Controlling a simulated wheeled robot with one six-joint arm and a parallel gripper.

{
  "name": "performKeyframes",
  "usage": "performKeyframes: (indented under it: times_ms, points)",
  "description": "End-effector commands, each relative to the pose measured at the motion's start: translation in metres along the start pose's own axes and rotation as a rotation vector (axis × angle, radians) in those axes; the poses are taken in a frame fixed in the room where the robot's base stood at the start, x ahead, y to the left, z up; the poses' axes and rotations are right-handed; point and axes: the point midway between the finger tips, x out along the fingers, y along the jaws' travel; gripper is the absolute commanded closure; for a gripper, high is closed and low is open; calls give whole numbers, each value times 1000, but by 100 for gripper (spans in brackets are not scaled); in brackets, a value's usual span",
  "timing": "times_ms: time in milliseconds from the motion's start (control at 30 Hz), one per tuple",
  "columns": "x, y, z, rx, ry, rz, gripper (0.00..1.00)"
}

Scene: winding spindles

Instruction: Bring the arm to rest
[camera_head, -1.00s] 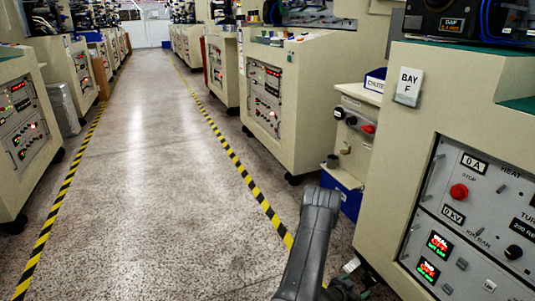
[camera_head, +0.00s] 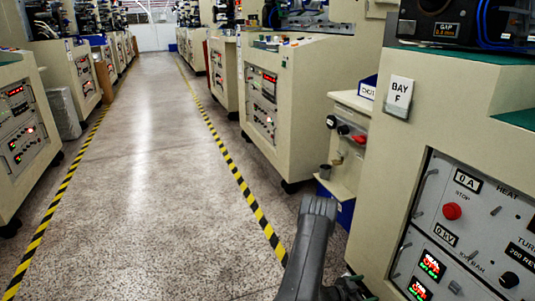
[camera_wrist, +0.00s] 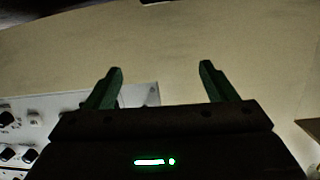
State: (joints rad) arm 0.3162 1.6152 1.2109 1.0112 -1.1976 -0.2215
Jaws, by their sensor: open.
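My gripper (camera_wrist: 160,78) shows in the wrist view with its two green fingers wide apart and nothing between them. A beige machine housing (camera_wrist: 215,35) fills the view beyond the fingers, and part of a light control panel (camera_wrist: 30,120) with knobs shows at the left. In the head view my dark grey arm (camera_head: 308,250) stands at the bottom, just left of the Bay F machine (camera_head: 440,110).
The Bay F panel has a red stop button (camera_head: 452,211) and lit displays. A small side cabinet (camera_head: 346,170) with a blue bin (camera_head: 343,213) stands behind my arm. Rows of machines line both sides. The speckled aisle floor (camera_head: 150,180) between the striped lines is clear.

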Motion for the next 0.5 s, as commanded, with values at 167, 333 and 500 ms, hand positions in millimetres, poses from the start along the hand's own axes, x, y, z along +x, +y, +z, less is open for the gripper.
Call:
performKeyframes:
  times_ms: [167,333,500]
  points:
    - [0,5,-4,45,48,114,22]
    - [-2,10,-6,81,79,213,22]
    - [-4,13,-6,103,94,278,22]
